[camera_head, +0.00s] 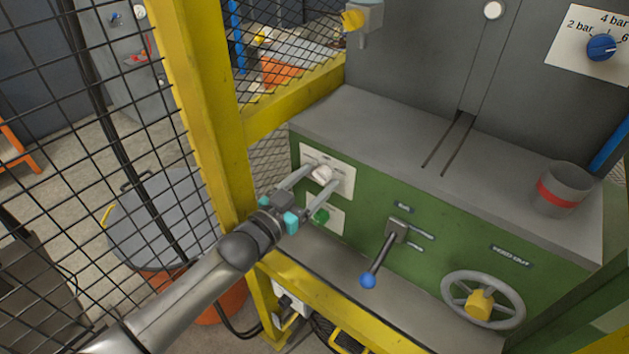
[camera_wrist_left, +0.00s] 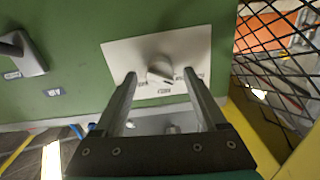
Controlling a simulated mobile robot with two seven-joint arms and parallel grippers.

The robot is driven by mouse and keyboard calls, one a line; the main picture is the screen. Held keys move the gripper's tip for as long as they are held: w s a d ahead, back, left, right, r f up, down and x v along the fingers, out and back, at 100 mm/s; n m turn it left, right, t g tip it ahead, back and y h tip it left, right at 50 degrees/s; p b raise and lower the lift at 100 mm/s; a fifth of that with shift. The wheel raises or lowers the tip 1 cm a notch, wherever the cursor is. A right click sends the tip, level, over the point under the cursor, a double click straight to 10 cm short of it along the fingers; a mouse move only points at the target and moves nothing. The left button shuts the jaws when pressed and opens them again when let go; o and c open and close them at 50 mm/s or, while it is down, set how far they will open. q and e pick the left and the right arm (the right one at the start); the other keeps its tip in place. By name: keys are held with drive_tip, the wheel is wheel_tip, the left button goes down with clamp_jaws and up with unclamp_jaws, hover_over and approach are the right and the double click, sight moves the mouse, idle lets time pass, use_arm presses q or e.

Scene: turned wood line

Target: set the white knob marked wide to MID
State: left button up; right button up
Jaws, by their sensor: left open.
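The white knob (camera_head: 322,173) sits on a pale plate (camera_head: 346,184) at the left end of the green machine front. It also shows in the left wrist view as a white knob (camera_wrist_left: 160,68) with a darker edge. The small lettering around it is too blurred to read, so I cannot tell its setting. My left gripper (camera_head: 323,177) is open, with one finger on each side of the knob. In the left wrist view the fingertips (camera_wrist_left: 160,75) flank the knob with gaps visible. My right gripper is not in view.
Just below is a green button (camera_head: 321,216) on its own plate. A lever with a blue ball (camera_head: 368,281) and a grey handwheel (camera_head: 483,299) are to the right. A yellow post (camera_head: 212,110) and mesh fence stand close on the left.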

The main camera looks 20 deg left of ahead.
use_arm(q)
clamp_jaws()
idle(0.6)
